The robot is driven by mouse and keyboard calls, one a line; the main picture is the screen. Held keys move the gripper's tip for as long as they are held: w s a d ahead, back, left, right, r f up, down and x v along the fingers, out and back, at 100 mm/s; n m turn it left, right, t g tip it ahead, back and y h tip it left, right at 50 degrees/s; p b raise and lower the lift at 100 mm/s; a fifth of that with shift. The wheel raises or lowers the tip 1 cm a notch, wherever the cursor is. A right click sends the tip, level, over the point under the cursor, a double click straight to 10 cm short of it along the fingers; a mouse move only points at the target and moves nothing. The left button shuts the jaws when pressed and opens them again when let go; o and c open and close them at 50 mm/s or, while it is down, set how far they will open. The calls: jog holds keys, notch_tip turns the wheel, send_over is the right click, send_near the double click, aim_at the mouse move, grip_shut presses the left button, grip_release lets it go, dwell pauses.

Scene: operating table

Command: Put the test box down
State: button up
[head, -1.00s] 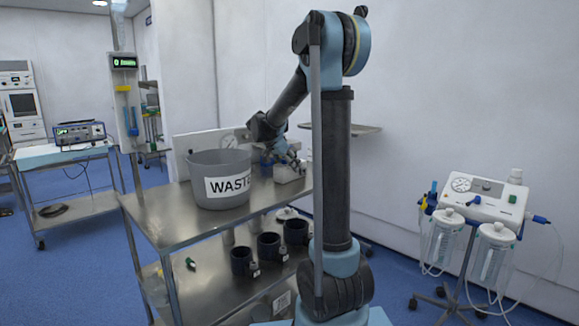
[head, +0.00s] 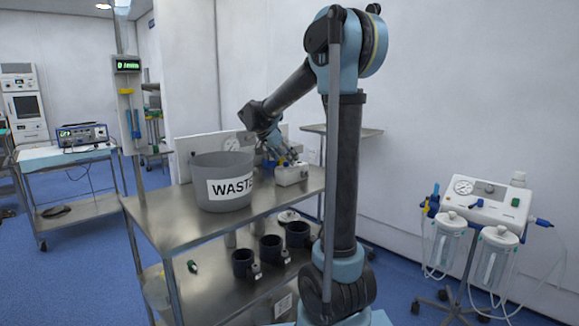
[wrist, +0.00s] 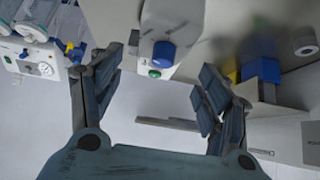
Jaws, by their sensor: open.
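The test box (head: 291,175) is a small pale box standing on the top shelf of the steel cart, right of the waste bin. In the wrist view the pale box (wrist: 155,22) shows a blue knob and a green button. My gripper (head: 280,155) is just above and behind the box in the head view. In the wrist view my gripper (wrist: 158,68) is open, its fingers spread wide to either side of the box's knob end, with gaps on both sides. The fingertips are small and partly hidden in the head view.
A grey bin marked WASTE (head: 222,168) stands left of the box on the cart (head: 160,212). Several dark mugs (head: 270,249) stand on the lower shelf. A suction unit (head: 490,200) stands at the right. A wall shelf (head: 345,131) is behind my arm.

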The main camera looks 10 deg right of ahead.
jog(key=v, duration=0.5)
jog(key=s+d+f+n+g+y, duration=0.1)
jog(key=s+d+f+n, duration=0.25)
jog(key=s, duration=0.65)
jog(key=s+d+f+n+g+y, duration=0.15)
jog(key=s+d+f, duration=0.3)
jog(key=s, duration=0.65)
jog(key=s+a+f+n+y, duration=0.1)
jog(key=s+f+n+y, duration=0.3)
jog(key=s+f, duration=1.1)
jog(key=s+n, duration=0.2)
jog(key=s, duration=0.1)
jog(key=shift+s+a+f, duration=0.35)
